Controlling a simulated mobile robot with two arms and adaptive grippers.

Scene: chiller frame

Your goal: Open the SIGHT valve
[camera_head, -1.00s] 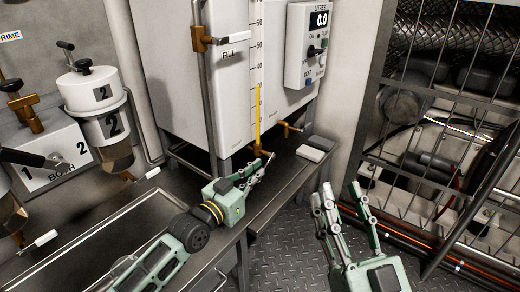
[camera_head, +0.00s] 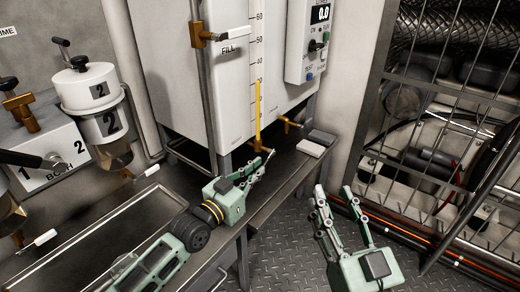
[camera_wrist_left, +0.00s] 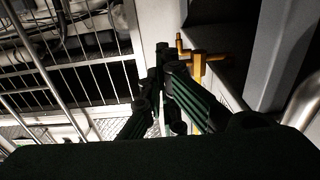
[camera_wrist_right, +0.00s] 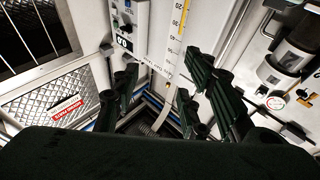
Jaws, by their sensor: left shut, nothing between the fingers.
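No SIGHT label is readable. A sight tube with a yellow column (camera_head: 258,105) runs down the white tank (camera_head: 200,95). A brass fitting (camera_head: 256,146) sits at its foot, and another brass valve (camera_head: 287,123) stands right of it. My left gripper (camera_head: 268,157) is shut and empty, with its fingertips close by the lower fitting; contact is unclear. In the left wrist view, a brass valve with a handle (camera_wrist_left: 196,62) shows just beyond the shut fingers (camera_wrist_left: 165,75). My right gripper (camera_head: 334,190) is open and empty above the floor, away from the tank.
A brass FILL valve (camera_head: 198,36) is on the pipe at the tank's left. A control box (camera_head: 312,45) reads 0.0. A steel bench (camera_head: 285,180) runs under the tank. A barred cage (camera_head: 440,130) stands at right. White canisters (camera_head: 90,88) are at left.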

